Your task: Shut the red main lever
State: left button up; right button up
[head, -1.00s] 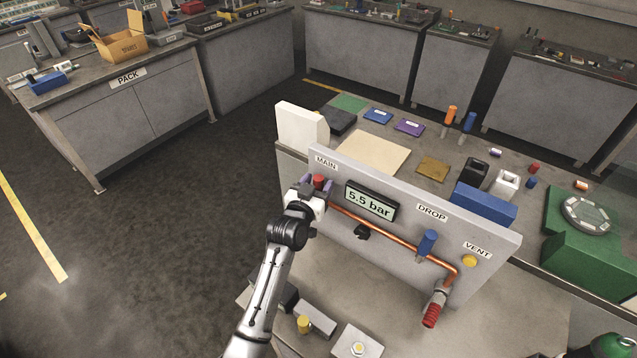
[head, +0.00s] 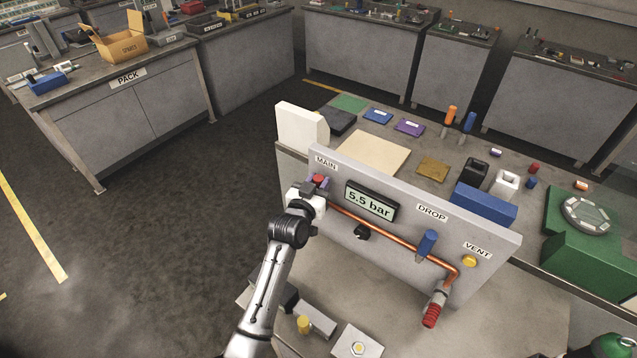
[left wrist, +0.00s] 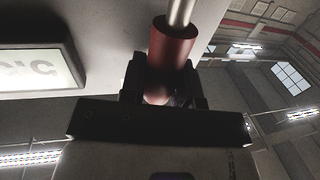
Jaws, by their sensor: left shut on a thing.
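The red main lever (head: 319,180) is at the left end of the grey upright panel (head: 400,212), under the MAIN label (head: 326,163). My left gripper (head: 314,186) is at the lever and shut on it, hiding most of it in the head view. In the left wrist view the red lever (left wrist: 173,45) sits between the two dark fingers of the gripper (left wrist: 163,85), with a metal rod running out of its end. The gauge display (head: 370,200) reads 5.5 bar. My right gripper is not in view.
A copper pipe (head: 395,243) runs right from the main lever. The blue DROP lever (head: 427,243), yellow VENT button (head: 469,261) and a red pipe end (head: 431,316) are further right. A white block (head: 300,125) stands behind the panel's left end.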

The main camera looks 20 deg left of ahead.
aim_at(311, 172)
pick_arm(q)
jog(key=shift+a, duration=0.15)
grip_shut()
jog(key=shift+w+a+r+n+p, duration=0.15)
jog(key=shift+a+n+p, duration=0.25)
jog(key=shift+n+p, duration=0.3)
jog(key=a+n, duration=0.1)
jog(key=a+f+n+p, duration=0.1)
jog(key=w+a+n+g+p, duration=0.1)
jog(key=n, duration=0.1)
jog(key=shift+f, duration=0.15)
jog(key=a+f+n+g+h+b, duration=0.1)
jog(key=a+f+n, duration=0.3)
jog(key=n, duration=0.3)
jog(key=shift+w+f+h, duration=0.4)
jog(key=shift+w+f, duration=0.05)
jog(key=shift+f, duration=0.2)
jog(key=o, duration=1)
grip_release()
